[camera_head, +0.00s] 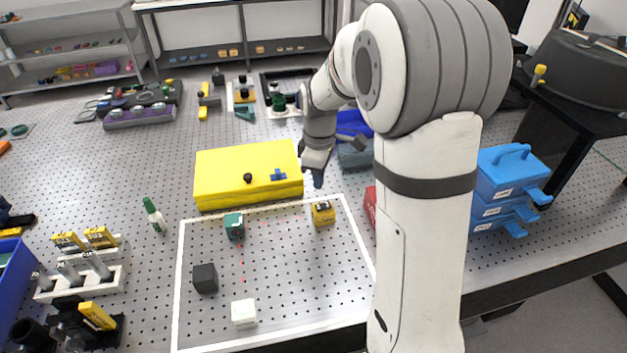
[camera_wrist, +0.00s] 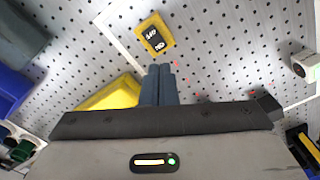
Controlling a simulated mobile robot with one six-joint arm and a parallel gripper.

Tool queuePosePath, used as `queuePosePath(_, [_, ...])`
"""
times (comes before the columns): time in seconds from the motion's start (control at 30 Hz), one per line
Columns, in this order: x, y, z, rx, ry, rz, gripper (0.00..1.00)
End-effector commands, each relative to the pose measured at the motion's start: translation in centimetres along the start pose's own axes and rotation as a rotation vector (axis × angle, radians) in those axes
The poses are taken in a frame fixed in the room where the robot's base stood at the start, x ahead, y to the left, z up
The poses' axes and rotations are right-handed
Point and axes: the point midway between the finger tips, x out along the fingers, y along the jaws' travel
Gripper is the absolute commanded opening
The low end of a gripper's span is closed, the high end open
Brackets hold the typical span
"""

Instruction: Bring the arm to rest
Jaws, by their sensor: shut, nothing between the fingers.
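My gripper (camera_head: 318,180) hangs above the perforated table, at the right end of the yellow box (camera_head: 225,177). In the wrist view my gripper (camera_wrist: 160,70) shows its two dark fingers pressed together, with nothing between them. A small yellow block with a dark top (camera_head: 323,213) sits on the table just below and in front of the fingers. It also shows in the wrist view (camera_wrist: 155,35), beyond the fingertips. My arm is bent, and its upper links hide part of the table's right side.
A white outlined area holds a teal block (camera_head: 234,226), a black cube (camera_head: 205,278) and a white cube (camera_head: 244,313). Blue stacked cases (camera_head: 507,190) stand at right.

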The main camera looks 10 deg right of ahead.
Motion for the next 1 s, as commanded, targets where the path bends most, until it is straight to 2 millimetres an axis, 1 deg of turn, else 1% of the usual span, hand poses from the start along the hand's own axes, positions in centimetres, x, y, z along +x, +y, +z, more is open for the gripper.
queuePosePath(0.17, [-0.1,-0.1,0.1,0.006,0.001,0.002,0.0])
queuePosePath(0.27, [-1.1,-0.9,0.5,0.048,0.008,0.014,0.0])
queuePosePath(0.33, [-2.3,-2.0,1.1,0.109,0.019,0.031,0.0])
queuePosePath(0.47, [-5.0,-5.2,2.9,0.281,0.053,0.07,0.0])
queuePosePath(0.5, [-5.8,-6.4,3.6,0.34,0.067,0.082,0.0])
queuePosePath(0.6, [-7.3,-9.2,5.2,0.486,0.101,0.107,0.0])
queuePosePath(0.7, [-8.3,-12.0,6.8,0.63,0.14,0.128,0.0])
queuePosePath(0.8, [-8.8,-14.6,8.3,0.767,0.181,0.144,0.0])
queuePosePath(0.9, [-8.9,-16.8,9.5,0.883,0.217,0.152,0.0])
queuePosePath(1.0, [-8.8,-18.2,10.3,0.967,0.244,0.156,0.0])
